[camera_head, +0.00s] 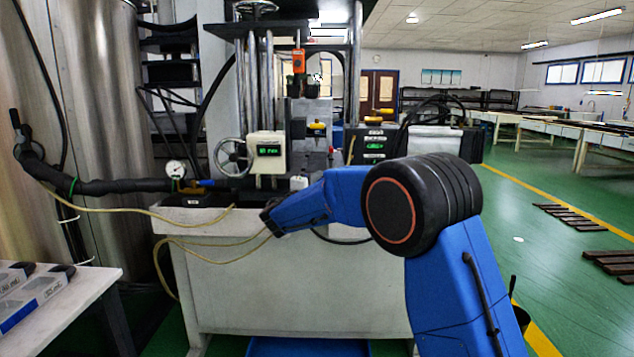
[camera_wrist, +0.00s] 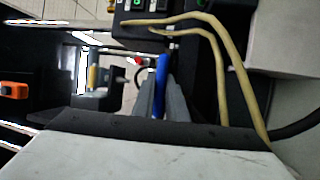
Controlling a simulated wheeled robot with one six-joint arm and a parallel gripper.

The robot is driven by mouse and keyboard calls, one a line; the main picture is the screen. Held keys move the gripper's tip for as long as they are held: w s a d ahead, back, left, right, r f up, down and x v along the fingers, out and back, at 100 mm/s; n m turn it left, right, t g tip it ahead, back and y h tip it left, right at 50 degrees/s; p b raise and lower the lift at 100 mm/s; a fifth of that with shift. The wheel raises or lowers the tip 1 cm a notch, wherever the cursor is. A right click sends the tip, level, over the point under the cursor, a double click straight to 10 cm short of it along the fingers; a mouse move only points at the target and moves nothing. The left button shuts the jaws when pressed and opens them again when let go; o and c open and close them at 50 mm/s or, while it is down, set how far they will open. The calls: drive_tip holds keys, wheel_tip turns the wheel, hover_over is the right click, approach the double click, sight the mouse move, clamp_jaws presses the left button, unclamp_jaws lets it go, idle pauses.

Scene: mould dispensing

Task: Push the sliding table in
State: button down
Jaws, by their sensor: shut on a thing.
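My gripper (camera_wrist: 162,88) shows in the wrist view as two grey fingers close together around a thin blue bar (camera_wrist: 163,66). It is shut on this bar. I cannot clearly make out the sliding table or tell whether the bar belongs to it. In the head view, my blue arm reaches left to the machine, and its dark end (camera_head: 269,214) is at the upper front of the white basin (camera_head: 285,285). The fingertips are hidden there.
The dispensing machine has a white unit with a green display (camera_head: 268,150) and a handwheel (camera_head: 232,157). Yellowish hoses (camera_head: 205,242) hang across the basin front. A table with moulds (camera_head: 40,290) stands at lower left. Green floor is open at right, beyond wooden pallets (camera_head: 612,268).

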drive_tip(key=c, duration=1.8)
unclamp_jaws()
drive_tip(key=shift+w, duration=0.1)
drive_tip(key=shift+o, duration=0.2)
drive_tip(key=v, duration=1.7)
